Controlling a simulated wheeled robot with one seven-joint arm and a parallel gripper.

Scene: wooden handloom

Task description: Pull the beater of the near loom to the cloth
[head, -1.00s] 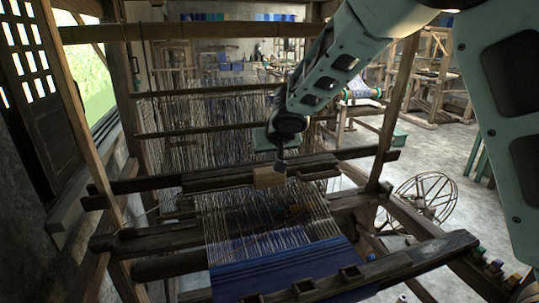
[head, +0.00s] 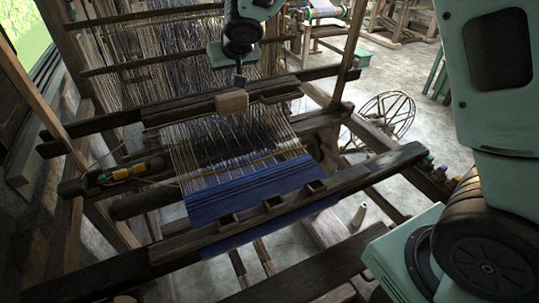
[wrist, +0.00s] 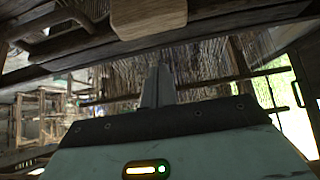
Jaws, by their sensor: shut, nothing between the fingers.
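The near loom's beater (head: 165,116) is a dark wooden crossbar with a pale wooden block (head: 232,101) at its middle. It stands across the warp threads, with a stretch of bare warp between it and the blue cloth (head: 255,190). My gripper (head: 240,80) is just behind and above the block, pointing down, shut and empty. In the wrist view my narrow fingers (wrist: 158,85) are together, and the block (wrist: 148,16) is at the top edge beside the dark bar. I cannot tell whether the fingers touch the beater.
The slotted breast beam (head: 270,208) crosses in front of the cloth. A small yellow and green thing (head: 125,172) lies at the loom's left side, with a yellow thread crossing the warp. A wire-like wheel (head: 388,115) stands on the floor to the right. Wooden posts flank the warp.

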